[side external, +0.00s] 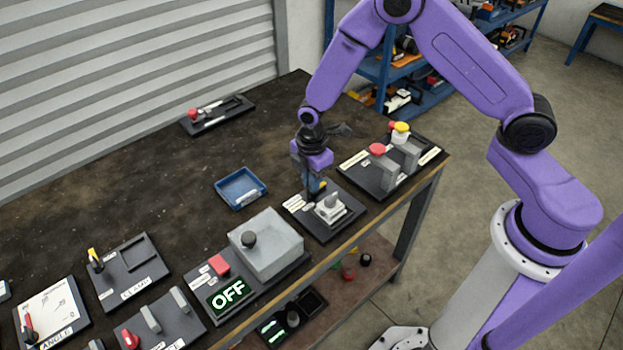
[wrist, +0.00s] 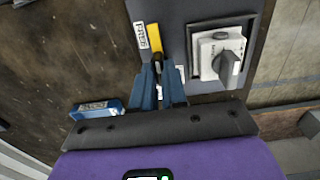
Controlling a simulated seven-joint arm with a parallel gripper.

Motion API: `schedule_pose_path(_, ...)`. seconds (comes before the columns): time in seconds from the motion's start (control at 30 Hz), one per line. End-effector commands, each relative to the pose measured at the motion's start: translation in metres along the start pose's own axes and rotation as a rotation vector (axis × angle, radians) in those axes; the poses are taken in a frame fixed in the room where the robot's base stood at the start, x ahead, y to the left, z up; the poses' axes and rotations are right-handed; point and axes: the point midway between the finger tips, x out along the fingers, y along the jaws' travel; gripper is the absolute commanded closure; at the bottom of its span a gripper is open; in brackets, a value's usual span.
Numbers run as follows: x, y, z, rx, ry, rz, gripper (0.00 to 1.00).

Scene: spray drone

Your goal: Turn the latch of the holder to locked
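The holder (side external: 322,231) is a dark plate near the table's front edge, with labels on its left side. A white block with a grey knob (wrist: 228,62) sits in its square recess; the white block (side external: 330,208) also shows in the side view. The yellow latch (wrist: 154,38) lies beside a white label on the plate. My gripper (wrist: 158,70) points down at the holder, its two blue fingers on either side of the latch's near, dark end. A narrow gap shows between the fingers. Whether they press on the latch is unclear. The label wording is too small to read.
A blue tray (side external: 241,188) lies left of the holder. A board with red and yellow buttons (side external: 392,165) stands close on the right. A grey box (side external: 266,247) with an "OFF" display (side external: 229,293) is at the front left. The table's middle is clear.

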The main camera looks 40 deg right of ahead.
Motion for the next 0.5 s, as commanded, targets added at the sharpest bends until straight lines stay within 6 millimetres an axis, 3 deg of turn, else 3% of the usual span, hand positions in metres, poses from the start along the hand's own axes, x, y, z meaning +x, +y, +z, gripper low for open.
schedule_pose_path(0.5,-0.0003,-0.0005,0.0000,0.078,-0.001,-0.002,1.00)
